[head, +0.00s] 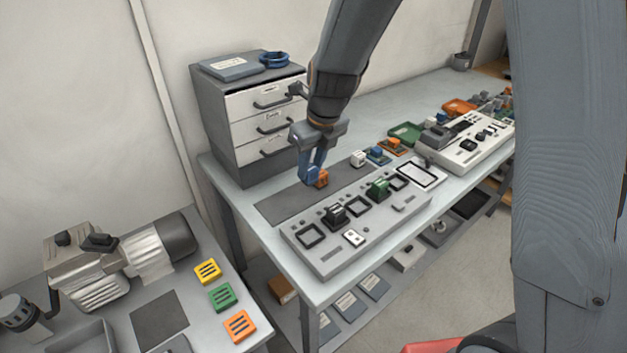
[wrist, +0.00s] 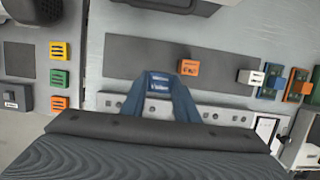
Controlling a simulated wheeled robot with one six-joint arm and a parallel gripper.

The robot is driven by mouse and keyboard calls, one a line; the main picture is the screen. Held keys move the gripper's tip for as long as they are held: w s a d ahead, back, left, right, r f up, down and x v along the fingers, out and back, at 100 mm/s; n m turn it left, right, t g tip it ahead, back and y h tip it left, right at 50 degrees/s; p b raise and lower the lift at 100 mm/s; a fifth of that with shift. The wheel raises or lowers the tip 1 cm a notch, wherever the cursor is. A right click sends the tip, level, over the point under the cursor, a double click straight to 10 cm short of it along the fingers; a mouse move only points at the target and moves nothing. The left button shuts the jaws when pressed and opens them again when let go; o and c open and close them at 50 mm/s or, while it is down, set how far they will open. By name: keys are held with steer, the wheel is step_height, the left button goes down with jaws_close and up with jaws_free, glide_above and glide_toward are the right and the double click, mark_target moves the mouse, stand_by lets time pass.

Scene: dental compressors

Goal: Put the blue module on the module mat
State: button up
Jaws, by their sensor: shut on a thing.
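My gripper (wrist: 160,88) is shut on a blue module (wrist: 160,78) with white markings, which shows between its blue fingers in the wrist view. In the head view my gripper (head: 311,176) is low over the dark grey module mat (head: 280,208), and its fingers largely hide the held module. An orange module (wrist: 188,68) sits on the mat (wrist: 130,55), just right of the held one; it also shows in the head view (head: 322,178). I cannot tell whether the blue module touches the mat.
A grey panel (head: 325,262) with square sockets and a green module (head: 378,188) lies along the mat's front edge. White (head: 358,158) and blue (head: 377,155) blocks stand at its right end. A drawer cabinet (head: 240,125) stands behind left. The mat's left part is clear.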

mark_target(311, 183)
steer(key=shift+f, duration=3.15)
steer(key=shift+f, duration=0.1)
steer(key=o, duration=0.8)
steer(key=v, duration=1.2)
steer(key=shift+s+d+f+n+g+h+b, duration=0.2)
steer(key=shift+s+d+f+n, duration=0.5)
steer(key=shift+s+d+n, duration=3)
steer(key=shift+s+d+f+n+g+h+b, duration=0.2)
steer(key=shift+s+d+f+n, duration=1.15)
steer(key=shift+n, duration=4.7)
steer(key=shift+s+d+n+g+h+b, duration=0.15)
steer(key=shift+s+d+n+h, duration=0.25)
steer(key=shift+s+d+n, duration=2.6)
